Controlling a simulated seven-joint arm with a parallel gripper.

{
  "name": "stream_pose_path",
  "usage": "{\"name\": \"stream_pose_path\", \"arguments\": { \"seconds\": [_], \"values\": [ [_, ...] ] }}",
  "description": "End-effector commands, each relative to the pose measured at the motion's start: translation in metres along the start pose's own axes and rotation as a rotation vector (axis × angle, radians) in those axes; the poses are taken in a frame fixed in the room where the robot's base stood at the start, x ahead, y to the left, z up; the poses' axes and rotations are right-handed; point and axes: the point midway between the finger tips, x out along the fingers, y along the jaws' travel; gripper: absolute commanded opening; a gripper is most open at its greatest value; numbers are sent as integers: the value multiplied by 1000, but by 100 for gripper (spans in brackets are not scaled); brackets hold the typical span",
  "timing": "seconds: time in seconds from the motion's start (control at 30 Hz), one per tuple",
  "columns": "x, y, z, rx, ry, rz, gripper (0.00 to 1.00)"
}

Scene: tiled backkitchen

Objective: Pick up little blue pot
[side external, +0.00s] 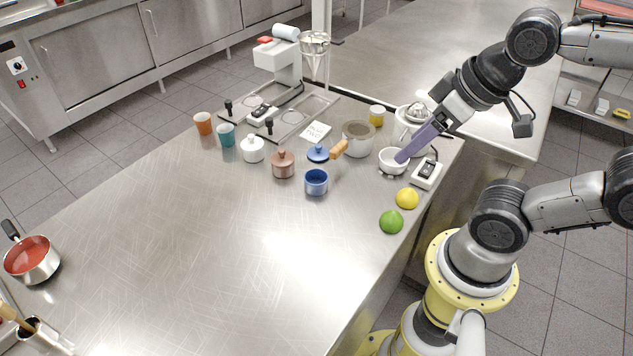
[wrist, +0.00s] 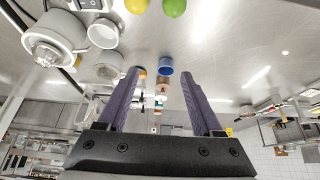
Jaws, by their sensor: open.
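The little blue pot (side external: 316,183) stands upright and uncovered on the steel counter, near the middle of the side view. A blue lid with a knob (side external: 318,153) lies behind it. My gripper (side external: 403,157) is to the right of the pot, with its purple fingers slanting down over a white bowl (side external: 392,166). Whether the fingers touch that bowl is unclear. In the wrist view the blue pot (wrist: 166,66) shows beyond and between the two spread fingertips (wrist: 160,74). Nothing is held between them.
A copper pot (side external: 283,165) and white pot (side external: 253,150) stand left.

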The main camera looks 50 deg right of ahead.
Motion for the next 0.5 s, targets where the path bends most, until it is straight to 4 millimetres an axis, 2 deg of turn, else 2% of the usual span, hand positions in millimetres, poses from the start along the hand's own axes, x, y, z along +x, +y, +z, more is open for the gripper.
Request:
{"name": "stream_pose_path", "arguments": {
  "seconds": [0.03, 0.13, 0.5],
  "values": [
    [0, 0, 0, 0, 0, 0, 78],
    [0, 0, 0, 0, 0, 0, 96],
    [0, 0, 0, -40, -2, 0, 96]
  ]
}}
